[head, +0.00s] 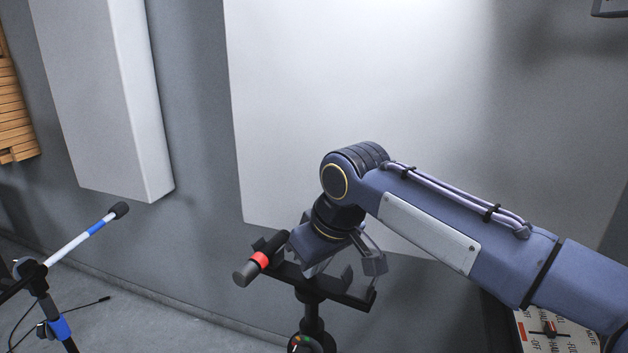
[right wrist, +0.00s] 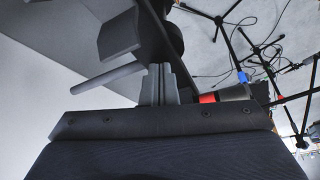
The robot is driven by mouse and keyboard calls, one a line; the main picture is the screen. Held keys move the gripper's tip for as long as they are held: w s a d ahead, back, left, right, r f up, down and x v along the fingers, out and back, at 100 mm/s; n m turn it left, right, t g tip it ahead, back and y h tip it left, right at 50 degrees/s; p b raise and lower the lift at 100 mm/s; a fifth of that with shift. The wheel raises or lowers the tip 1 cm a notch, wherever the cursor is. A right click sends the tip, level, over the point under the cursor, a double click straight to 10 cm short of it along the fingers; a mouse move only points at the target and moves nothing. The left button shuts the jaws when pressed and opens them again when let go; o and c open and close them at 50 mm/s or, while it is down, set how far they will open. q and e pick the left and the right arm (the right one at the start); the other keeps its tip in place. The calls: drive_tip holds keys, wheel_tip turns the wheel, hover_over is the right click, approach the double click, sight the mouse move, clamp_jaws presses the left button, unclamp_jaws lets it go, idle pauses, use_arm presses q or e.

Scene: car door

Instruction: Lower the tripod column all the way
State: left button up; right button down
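The tripod stand has a dark crossbar (head: 342,293) on top of a black column (head: 312,322). A round dark knob with coloured marks (head: 302,344) is on the column at the bottom edge. My right gripper (head: 345,268) is just above the crossbar, its grey fingers apart. I cannot tell whether they touch the bar. The lower column and legs are out of the head view. My left gripper is not in view.
A microphone boom stand (head: 85,242) with a blue band stands at left, cables on the floor near it. White panels (head: 100,90) hang on the grey wall behind. A marked panel with a dark knob (head: 550,328) is at lower right, under my right arm.

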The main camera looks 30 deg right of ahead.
drive_tip(key=b, duration=0.6)
hover_over(314, 327)
drive_tip(key=shift+w+d+f, duration=0.1)
drive_tip(key=shift+w+f, duration=0.1)
drive_tip(key=shift+f, duration=1.85)
drive_tip(key=shift+w+d+f, duration=0.1)
drive_tip(key=shift+w+f, duration=0.05)
drive_tip(key=shift+f, duration=1.9)
wheel_tip(314, 327, up, 8)
drive_tip(key=p, duration=0.8)
drive_tip(key=shift+r, duration=0.25)
drive_tip(key=shift+f, duration=0.1)
drive_tip(key=shift+a, duration=0.15)
